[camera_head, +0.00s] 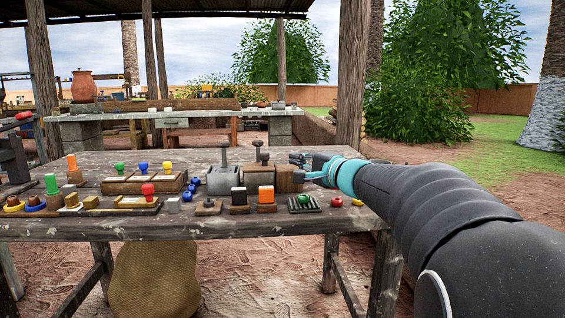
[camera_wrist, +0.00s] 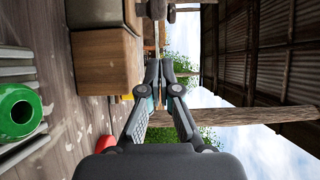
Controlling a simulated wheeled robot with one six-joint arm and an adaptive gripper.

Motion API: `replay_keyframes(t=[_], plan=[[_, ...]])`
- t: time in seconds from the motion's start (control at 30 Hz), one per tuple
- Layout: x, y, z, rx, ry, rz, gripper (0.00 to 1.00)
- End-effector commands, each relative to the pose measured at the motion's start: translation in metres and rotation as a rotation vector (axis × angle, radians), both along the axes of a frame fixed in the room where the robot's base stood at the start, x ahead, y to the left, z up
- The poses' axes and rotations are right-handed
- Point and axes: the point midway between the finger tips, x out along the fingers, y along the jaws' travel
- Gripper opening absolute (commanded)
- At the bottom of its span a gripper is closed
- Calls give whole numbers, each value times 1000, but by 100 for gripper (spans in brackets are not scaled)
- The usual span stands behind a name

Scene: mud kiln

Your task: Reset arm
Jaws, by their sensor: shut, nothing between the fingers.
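My arm reaches in from the right in the head view, and my gripper (camera_head: 300,165) is above the right part of the wooden table (camera_head: 110,228). Its fingers look drawn together and hold nothing. In the wrist view, which is turned sideways, the fingertips of my gripper (camera_wrist: 166,70) meet near the middle of the picture. A wooden block (camera_head: 288,181) with a lever stands close by my gripper. In the wrist view, a brown block (camera_wrist: 105,62) lies to the left of the fingers.
A green button on a grey slatted base (camera_head: 304,201) and a red button (camera_head: 337,201) are near the table's front right. An orange switch (camera_head: 266,196) and several other buttons and levers crowd the table. A wooden post (camera_head: 351,75) stands behind my gripper.

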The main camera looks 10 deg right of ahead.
Motion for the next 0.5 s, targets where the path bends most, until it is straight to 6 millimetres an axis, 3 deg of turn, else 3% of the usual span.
replay_keyframes(t=[0.2,0.5], plan=[[-43,-15,2,-2,-3,2,0],[-74,-28,1,-1,-2,5,0]])
